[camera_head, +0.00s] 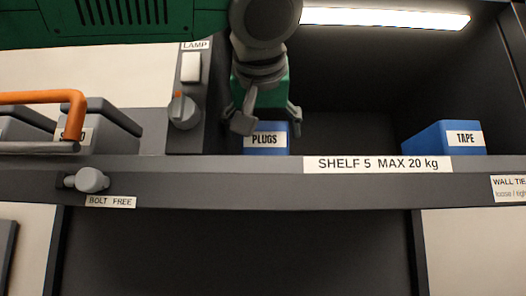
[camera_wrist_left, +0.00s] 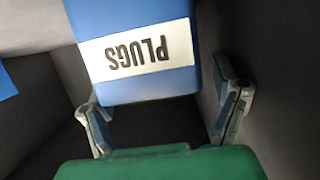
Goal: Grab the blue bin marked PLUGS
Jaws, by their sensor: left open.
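The blue bin marked PLUGS (camera_head: 266,144) stands on the shelf (camera_head: 240,184), behind its front edge. My left gripper (camera_head: 265,122) is in front of it and above, with its fingers spread and open, and hides the upper part of the bin. In the left wrist view the PLUGS bin (camera_wrist_left: 136,75) shows with its white label upside down. The two fingertips of my left gripper (camera_wrist_left: 160,110) lie to either side of the bin's near end. I cannot tell whether either finger touches it. My right gripper is not in view.
A blue TAPE bin (camera_head: 425,139) stands to the right on the shelf. A panel with a LAMP switch and knob (camera_head: 184,110) stands close left of my gripper. Grey bins (camera_head: 105,137) and an orange handle (camera_head: 76,112) are farther left. A lit lamp (camera_head: 385,18) hangs above.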

